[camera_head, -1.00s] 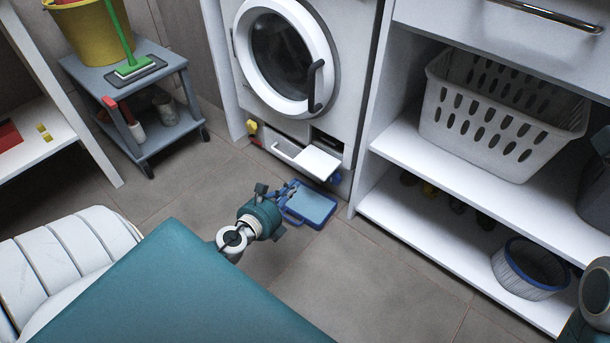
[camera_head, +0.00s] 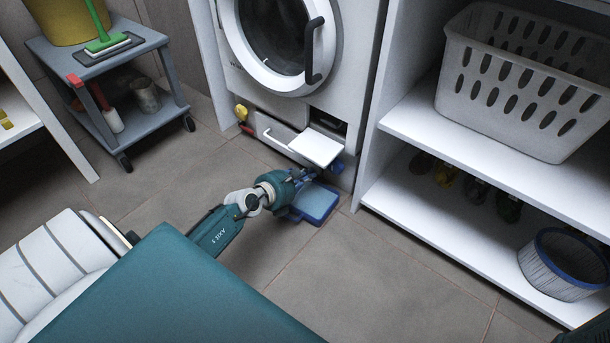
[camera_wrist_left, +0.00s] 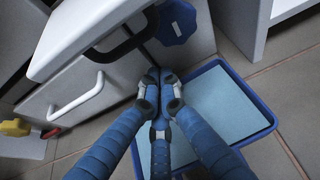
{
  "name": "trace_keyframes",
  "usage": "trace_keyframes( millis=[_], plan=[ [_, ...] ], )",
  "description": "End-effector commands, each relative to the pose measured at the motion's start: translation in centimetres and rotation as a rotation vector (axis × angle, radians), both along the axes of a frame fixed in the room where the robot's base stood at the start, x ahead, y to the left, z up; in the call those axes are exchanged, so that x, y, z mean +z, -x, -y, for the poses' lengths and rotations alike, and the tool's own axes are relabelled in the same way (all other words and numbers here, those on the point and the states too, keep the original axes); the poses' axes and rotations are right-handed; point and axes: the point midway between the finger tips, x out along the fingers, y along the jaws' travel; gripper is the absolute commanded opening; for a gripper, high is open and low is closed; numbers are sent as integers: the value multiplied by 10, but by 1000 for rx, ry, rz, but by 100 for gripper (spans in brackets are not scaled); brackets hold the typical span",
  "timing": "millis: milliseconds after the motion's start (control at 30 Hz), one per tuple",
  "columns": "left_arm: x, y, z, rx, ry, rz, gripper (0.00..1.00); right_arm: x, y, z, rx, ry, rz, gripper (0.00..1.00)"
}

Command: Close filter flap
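The filter flap (camera_head: 316,147) is a white panel at the lower right front of the washing machine. It stands open, sticking outward below a dark opening. In the left wrist view the white flap (camera_wrist_left: 85,35) fills the upper left. A blue filter knob (camera_wrist_left: 177,22) sits beside it, low on the machine; it also shows in the head view (camera_head: 337,166). My left gripper (camera_wrist_left: 160,76) has its blue fingers drawn together, with nothing seen between them. It is low, just below the flap and in front of the machine, apart from the flap. My right gripper is out of view.
A blue tray (camera_head: 327,210) lies on the floor under my left gripper. The washing machine door (camera_head: 270,45) is shut above. A white shelf unit (camera_head: 440,225) with a basket (camera_head: 525,85) stands right. A grey cart (camera_head: 150,75) stands left. The front floor is clear.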

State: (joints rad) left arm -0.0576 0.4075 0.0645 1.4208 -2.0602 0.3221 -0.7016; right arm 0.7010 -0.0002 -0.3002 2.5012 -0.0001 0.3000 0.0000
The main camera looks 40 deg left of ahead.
Motion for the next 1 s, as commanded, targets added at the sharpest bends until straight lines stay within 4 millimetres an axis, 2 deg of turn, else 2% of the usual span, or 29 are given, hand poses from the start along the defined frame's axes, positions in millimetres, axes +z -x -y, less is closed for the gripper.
trace_keyframes(
  millis=[33, 100, 300, 767, 1000],
  plan=[
    [13, 4, 0, 0, 2, 5, 0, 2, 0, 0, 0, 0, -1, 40],
    [23, 8, -1, 1, -1, 3, 0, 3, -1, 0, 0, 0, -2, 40],
    [37, 12, -2, -1, 1, 2, 0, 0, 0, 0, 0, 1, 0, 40],
    [41, 13, -2, 0, 0, 0, 0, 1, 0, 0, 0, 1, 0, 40],
    [47, 14, -9, 0, -3, -30, 0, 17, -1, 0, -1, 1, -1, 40]
  ],
)
